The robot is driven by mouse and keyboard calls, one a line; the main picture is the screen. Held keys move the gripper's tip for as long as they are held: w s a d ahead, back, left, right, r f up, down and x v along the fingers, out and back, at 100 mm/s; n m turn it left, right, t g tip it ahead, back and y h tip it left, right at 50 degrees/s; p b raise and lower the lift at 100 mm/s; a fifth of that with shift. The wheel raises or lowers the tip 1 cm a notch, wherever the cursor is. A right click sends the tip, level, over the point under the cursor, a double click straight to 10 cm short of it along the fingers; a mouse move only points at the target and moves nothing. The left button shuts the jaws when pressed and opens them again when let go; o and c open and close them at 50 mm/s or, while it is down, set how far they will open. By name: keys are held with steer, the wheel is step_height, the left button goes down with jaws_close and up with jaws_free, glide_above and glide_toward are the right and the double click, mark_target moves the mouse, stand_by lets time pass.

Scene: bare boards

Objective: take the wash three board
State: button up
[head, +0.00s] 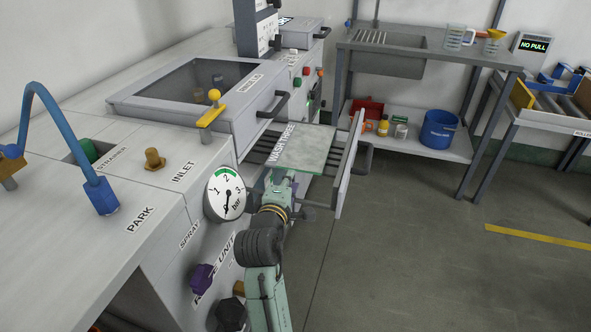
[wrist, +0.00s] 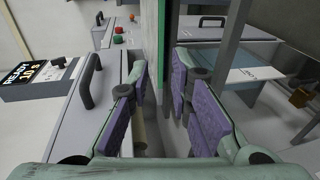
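The wash three board is a flat, pale green, glassy plate (head: 303,150). It lies level at the machine's side, next to a "WASH THREE" label. My gripper (head: 284,180) is at the board's near edge in the head view, and the board partly hides its fingers. In the wrist view, my gripper (wrist: 161,90) has its purple pads spread apart. A thin greenish edge, which looks like the board (wrist: 160,45), stands between the two fingers. Gaps show beside it, and I see no pad clearly pressed on it.
A white upright panel (head: 350,165) with dark rails stands just right of the board. The pressure gauge (head: 226,193) and the yellow-handled lever (head: 211,112) are close on the left. A sink bench (head: 430,60) stands behind. The floor at right is clear.

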mark_target(295, 169)
steer(key=shift+b+x, duration=0.3)
steer(key=shift+x, duration=3.4)
steer(key=c, duration=0.4)
steer(key=shift+f, duration=0.15)
jaws_close()
step_height(295, 169, up, 3)
steer(key=p, duration=0.2)
steer(key=shift+p, duration=0.4)
steer(key=shift+a+f, duration=0.1)
steer(key=shift+f, duration=0.1)
steer(key=r+p+v, duration=0.2)
steer(key=p+v, duration=0.3)
steer(key=v, duration=0.9)
steer(key=shift+s+r, duration=0.15)
steer(key=shift+r, duration=0.05)
